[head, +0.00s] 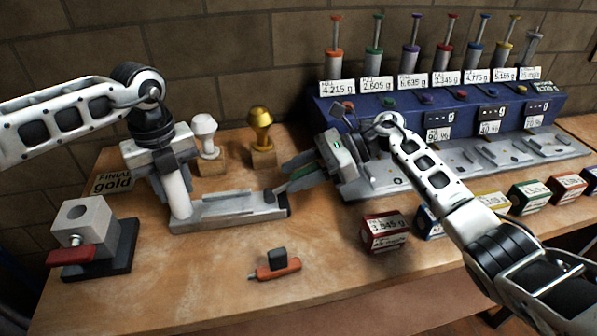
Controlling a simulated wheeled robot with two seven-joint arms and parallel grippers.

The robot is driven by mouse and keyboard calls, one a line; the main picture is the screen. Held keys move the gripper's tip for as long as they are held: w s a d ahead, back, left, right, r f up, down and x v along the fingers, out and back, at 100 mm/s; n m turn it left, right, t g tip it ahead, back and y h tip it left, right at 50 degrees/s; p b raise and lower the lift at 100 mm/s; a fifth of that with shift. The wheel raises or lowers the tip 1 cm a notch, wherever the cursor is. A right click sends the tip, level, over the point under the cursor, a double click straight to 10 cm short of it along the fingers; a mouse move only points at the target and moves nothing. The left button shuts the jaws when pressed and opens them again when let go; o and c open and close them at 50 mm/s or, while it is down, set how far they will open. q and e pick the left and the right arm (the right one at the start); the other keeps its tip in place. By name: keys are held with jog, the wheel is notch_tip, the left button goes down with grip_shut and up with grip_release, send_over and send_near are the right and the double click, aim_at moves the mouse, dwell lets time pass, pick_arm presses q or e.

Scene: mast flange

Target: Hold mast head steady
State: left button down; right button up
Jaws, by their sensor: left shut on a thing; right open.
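A pale upright mast (177,196) stands at the left end of a grey metal base (235,207) on the wooden bench. My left gripper (160,158) is shut around the top of the mast, and its jaws and wrist hide most of the mast head. My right gripper (291,176) is open beyond the right end of the base, with its fingers pointing left. A small dark piece (270,195) sits at that end, near the fingertips; I cannot tell whether they touch it.
White (204,134) and gold (261,130) finials stand on wooden blocks behind. A grey block with a red handle (71,256) is at left. An orange-red tool (277,270) lies in front. A blue dispenser console (400,112) and several small boxes (385,231) occupy the right.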

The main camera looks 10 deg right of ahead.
aim_at(269, 193)
grip_shut()
jog(key=shift+r, duration=0.15)
jog(key=a+r+h, duration=0.1)
jog(key=h, duration=0.1)
jog(key=shift+a+r+h, duration=0.1)
jog(key=shift+a+h, duration=0.1)
jog(key=shift+h, duration=0.2)
jog(key=a+h, duration=0.1)
jog(key=a+r+h, duration=0.1)
jog(key=h, duration=0.1)
jog(key=shift+a+h, duration=0.15)
jog(key=shift+h, duration=0.15)
jog(key=a+h, duration=0.2)
jog(key=h, duration=0.1)
jog(key=shift+a+r, duration=0.1)
jog(key=shift+r, duration=0.1)
jog(key=shift+a+f+h, duration=0.15)
jog(key=shift+a+h, duration=0.6)
jog(key=shift+h, duration=0.55)
